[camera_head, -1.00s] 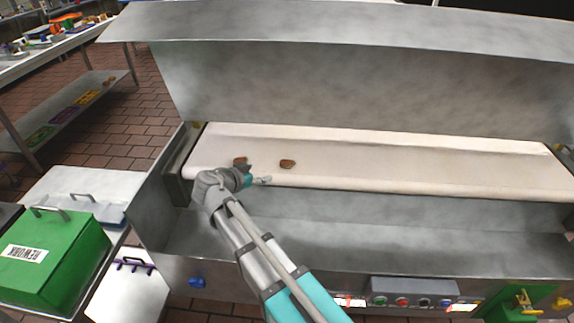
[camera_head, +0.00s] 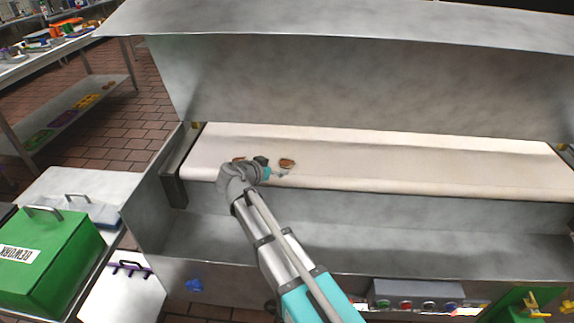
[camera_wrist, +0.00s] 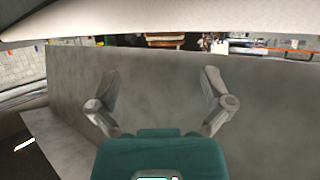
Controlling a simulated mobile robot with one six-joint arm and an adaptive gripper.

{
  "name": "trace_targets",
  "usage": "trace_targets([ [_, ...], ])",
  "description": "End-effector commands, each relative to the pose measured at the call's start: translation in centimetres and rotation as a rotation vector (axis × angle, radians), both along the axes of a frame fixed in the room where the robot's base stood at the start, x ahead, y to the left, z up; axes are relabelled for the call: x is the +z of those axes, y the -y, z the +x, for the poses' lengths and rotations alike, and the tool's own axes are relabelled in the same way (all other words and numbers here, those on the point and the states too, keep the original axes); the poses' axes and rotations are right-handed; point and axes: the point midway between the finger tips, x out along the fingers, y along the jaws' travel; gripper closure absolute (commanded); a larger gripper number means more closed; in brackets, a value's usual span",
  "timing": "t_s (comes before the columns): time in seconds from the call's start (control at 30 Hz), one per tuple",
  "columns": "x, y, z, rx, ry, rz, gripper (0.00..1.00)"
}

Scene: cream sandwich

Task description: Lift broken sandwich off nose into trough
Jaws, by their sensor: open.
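Two small brown pieces lie on the cream belt (camera_head: 420,165) near its left end, in the head view. The right brown piece (camera_head: 287,162) is plain to see. The left brown piece (camera_head: 237,160) is partly hidden behind my wrist. My gripper (camera_head: 275,171) is over the belt, just in front and to the left of the right piece; I cannot tell whether it touches it. In the wrist view my gripper (camera_wrist: 164,103) has its two fingers spread wide, with no piece seen between them. The steel trough (camera_head: 400,245) runs below the belt's front edge and looks empty.
A steel hood (camera_head: 330,85) stands behind and over the belt. A green box (camera_head: 50,262) marked REWORK is at lower left. A control box (camera_head: 415,292) with buttons is at the front, left of a green fixture (camera_head: 515,303). The belt's right part is clear.

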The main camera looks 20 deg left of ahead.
Motion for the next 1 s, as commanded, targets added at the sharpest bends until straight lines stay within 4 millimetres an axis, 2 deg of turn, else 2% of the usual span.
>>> trace_targets([
  [0.17, -0.2, 0.0, 0.4, 0.000, 0.000, 0.000, 0.00],
  [0.6, -1.8, 1.0, 4.3, 0.001, 0.000, -0.001, 0.00],
  [1.0, -1.8, 1.2, 4.7, 0.001, 0.000, -0.001, 0.00],
])
